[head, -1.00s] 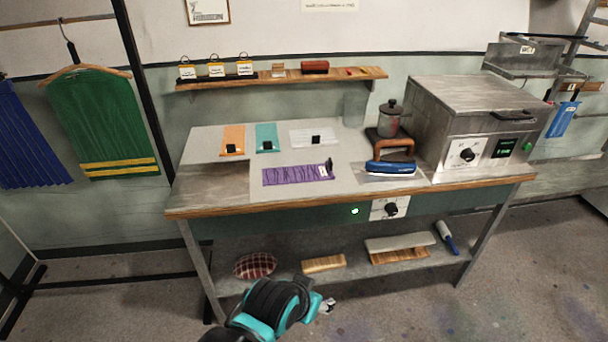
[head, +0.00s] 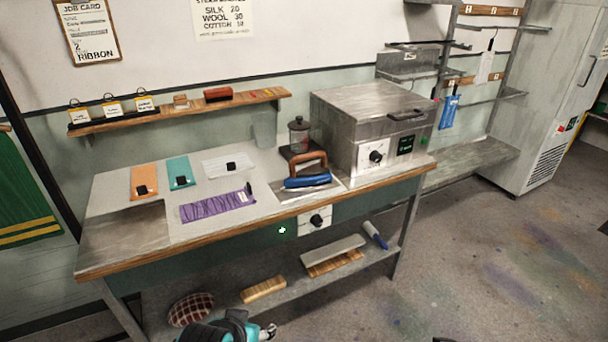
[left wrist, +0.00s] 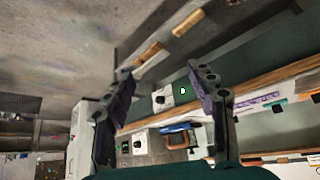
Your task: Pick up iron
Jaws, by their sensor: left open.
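The iron (head: 306,181) has a blue body, a pale metal soleplate and a brown handle. My right gripper is in neither view.
A metal box (head: 365,130) with a dial stands right of the iron. A jar (head: 299,136) stands behind it. A purple cloth (head: 215,206) lies to its left. The lower shelf (head: 215,313) holds a plaid cushion (head: 190,309) and wooden blocks. Floor at right is clear.

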